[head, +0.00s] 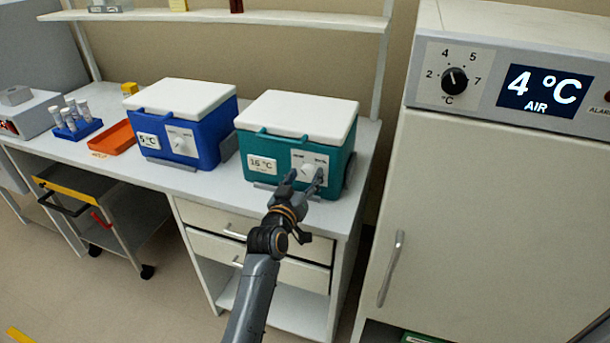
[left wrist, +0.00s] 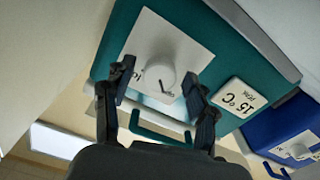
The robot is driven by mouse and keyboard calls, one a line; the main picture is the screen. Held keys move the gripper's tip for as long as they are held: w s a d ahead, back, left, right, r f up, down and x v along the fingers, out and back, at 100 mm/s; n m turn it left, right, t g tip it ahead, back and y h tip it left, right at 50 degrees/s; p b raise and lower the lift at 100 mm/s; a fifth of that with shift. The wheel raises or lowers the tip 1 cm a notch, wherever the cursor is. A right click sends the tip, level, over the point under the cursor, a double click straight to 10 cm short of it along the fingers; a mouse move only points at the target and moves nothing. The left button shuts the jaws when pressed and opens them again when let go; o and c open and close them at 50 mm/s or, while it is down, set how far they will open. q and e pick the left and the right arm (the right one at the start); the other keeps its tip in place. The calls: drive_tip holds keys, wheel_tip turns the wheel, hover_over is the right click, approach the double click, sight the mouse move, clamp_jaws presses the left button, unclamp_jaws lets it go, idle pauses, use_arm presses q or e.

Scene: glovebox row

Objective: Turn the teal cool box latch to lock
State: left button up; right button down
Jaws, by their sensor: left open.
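The teal cool box (head: 257,148) with a white lid stands on the bench. Its latch is a round white knob (head: 308,171) on a white plate on the front, and it also shows in the left wrist view (left wrist: 159,70). A short dark mark shows on the knob; the plate's words are too small or covered to read surely. My left gripper (head: 304,181) is open in front of the latch. In the left wrist view its fingers (left wrist: 158,86) lie on either side of the knob; I cannot tell whether they touch it. My right gripper is out of view.
A blue cool box (head: 211,138) with a similar latch stands left of the teal one. An orange tray (head: 113,139) and a blue tube rack (head: 78,130) are further left. A tall cabinet (head: 490,210) stands close on the right. A shelf (head: 230,17) runs above the bench.

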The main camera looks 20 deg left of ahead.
use_arm(q)
drive_tip(key=shift+w, duration=0.25)
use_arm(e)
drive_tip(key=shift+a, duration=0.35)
use_arm(q)
drive_tip(key=c, duration=1.1)
drive_tip(key=shift+c, duration=0.2)
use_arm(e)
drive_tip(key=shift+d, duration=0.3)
